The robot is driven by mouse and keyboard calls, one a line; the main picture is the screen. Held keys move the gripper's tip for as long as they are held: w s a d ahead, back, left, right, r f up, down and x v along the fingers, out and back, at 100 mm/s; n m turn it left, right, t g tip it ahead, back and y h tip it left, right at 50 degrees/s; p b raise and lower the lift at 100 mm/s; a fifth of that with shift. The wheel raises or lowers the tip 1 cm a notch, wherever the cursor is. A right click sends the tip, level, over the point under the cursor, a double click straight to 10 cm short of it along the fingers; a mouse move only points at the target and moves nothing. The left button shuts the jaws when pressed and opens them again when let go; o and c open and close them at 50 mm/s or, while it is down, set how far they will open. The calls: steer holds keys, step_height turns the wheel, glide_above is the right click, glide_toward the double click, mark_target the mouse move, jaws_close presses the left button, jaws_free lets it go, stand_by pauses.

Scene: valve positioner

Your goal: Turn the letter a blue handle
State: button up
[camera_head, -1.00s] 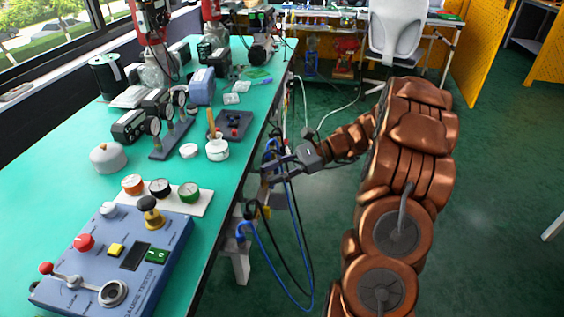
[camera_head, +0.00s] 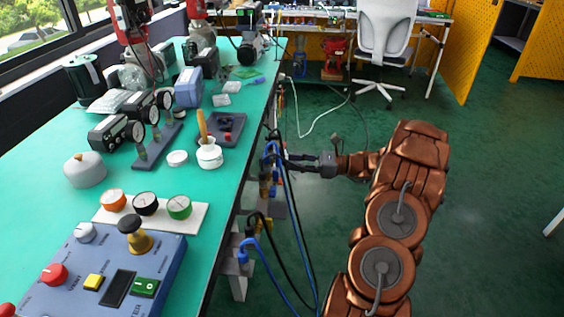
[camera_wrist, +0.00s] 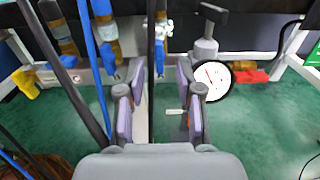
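My gripper (camera_wrist: 160,100) is open in the wrist view, with its two fingers apart and a thin dark upright hose or cable and a pale post between them. A small blue part (camera_wrist: 160,58), possibly a handle, shows beyond the fingertips, partly hidden by the dark line. Another blue part (camera_wrist: 109,58) is to its left beside a blue hose. No letter is readable, so I cannot tell which one is a. In the head view my gripper (camera_head: 293,161) is beside the table's right edge, among blue hoses that partly hide it.
A blue hose (camera_wrist: 95,60) and dark hoses run down the left of the wrist view. A round white gauge (camera_wrist: 212,81) stands at the right. The green table (camera_head: 45,140) carries a calibrator box (camera_head: 140,300) and gauges. Green floor to the right is open.

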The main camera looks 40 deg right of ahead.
mark_target(278, 162)
steer(key=shift+x, duration=2)
jaws_close()
